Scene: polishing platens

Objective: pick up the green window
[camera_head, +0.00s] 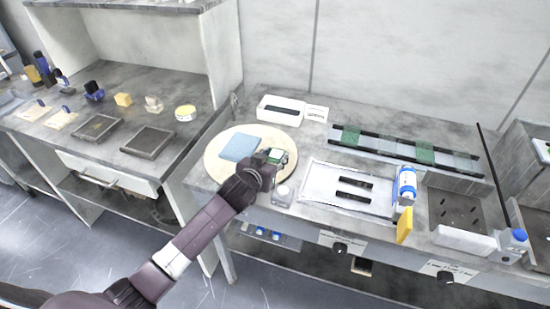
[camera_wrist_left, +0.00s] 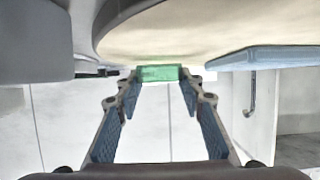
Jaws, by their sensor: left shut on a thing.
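The green window (camera_wrist_left: 158,74) is a small translucent green block between the fingertips of my left gripper (camera_wrist_left: 159,80). In the head view my left gripper (camera_head: 272,162) is over the right edge of the round cream platen (camera_head: 222,170), and the green window (camera_head: 277,155) shows at its tip. The fingers are closed on the window's two sides. In the wrist view the window is close to the platen's rim; I cannot tell if they touch. More green pieces (camera_head: 350,135) sit in the long rack at the back right. My right gripper is not in view.
A blue pad (camera_head: 239,147) lies on the platen. A white cup-like piece (camera_head: 283,194) stands close to my left gripper. A white box (camera_head: 280,110) stands behind.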

